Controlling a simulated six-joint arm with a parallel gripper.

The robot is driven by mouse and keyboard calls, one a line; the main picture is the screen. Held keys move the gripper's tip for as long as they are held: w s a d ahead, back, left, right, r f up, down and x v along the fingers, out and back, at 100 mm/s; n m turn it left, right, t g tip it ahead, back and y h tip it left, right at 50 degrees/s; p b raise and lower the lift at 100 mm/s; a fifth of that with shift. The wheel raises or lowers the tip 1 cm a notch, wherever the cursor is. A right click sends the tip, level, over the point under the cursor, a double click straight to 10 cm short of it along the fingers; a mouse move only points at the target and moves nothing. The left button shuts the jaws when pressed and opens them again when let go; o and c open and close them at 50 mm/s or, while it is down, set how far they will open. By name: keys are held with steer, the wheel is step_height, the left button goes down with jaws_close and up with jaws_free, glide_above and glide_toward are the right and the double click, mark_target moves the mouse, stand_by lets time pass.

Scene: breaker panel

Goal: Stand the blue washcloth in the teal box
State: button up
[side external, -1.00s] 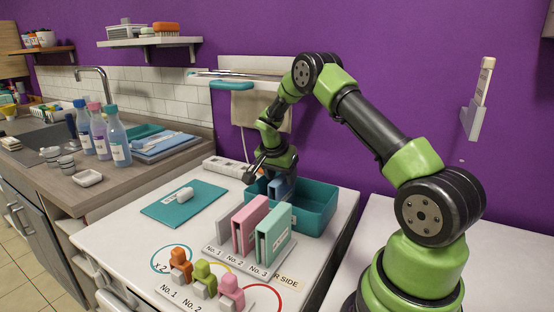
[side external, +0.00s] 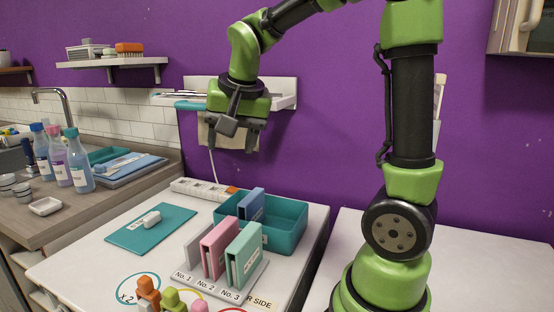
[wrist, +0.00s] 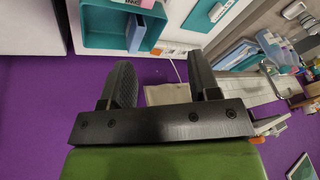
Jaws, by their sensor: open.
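The blue washcloth (side external: 251,204) stands upright in the teal box (side external: 288,234), against its left end in the side view. In the wrist view the blue washcloth (wrist: 137,35) shows inside the teal box (wrist: 100,40), near one end wall. My gripper (side external: 235,146) is open and empty. It is high above and behind the box, in front of the purple wall and apart from the washcloth. In the wrist view my gripper's two fingers (wrist: 163,82) are spread with nothing between them.
A rack with pink (side external: 220,246) and mint (side external: 243,254) upright folders stands in front of the box. A teal mat (side external: 150,229) with a white item lies left. A power strip (side external: 204,190) runs along the back. A wall rail with a hanging cloth is behind my gripper.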

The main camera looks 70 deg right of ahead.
steer(key=s+a+r+n+t+y, duration=0.1)
steer(key=s+a+n+t+y, duration=0.2)
steer(key=s+a+n, duration=0.4)
steer(key=s+a+y, duration=0.1)
steer(key=s+a, duration=0.2)
steer(key=s, duration=0.3)
steer(key=shift+a+r, duration=0.15)
steer(key=shift+r, duration=0.1)
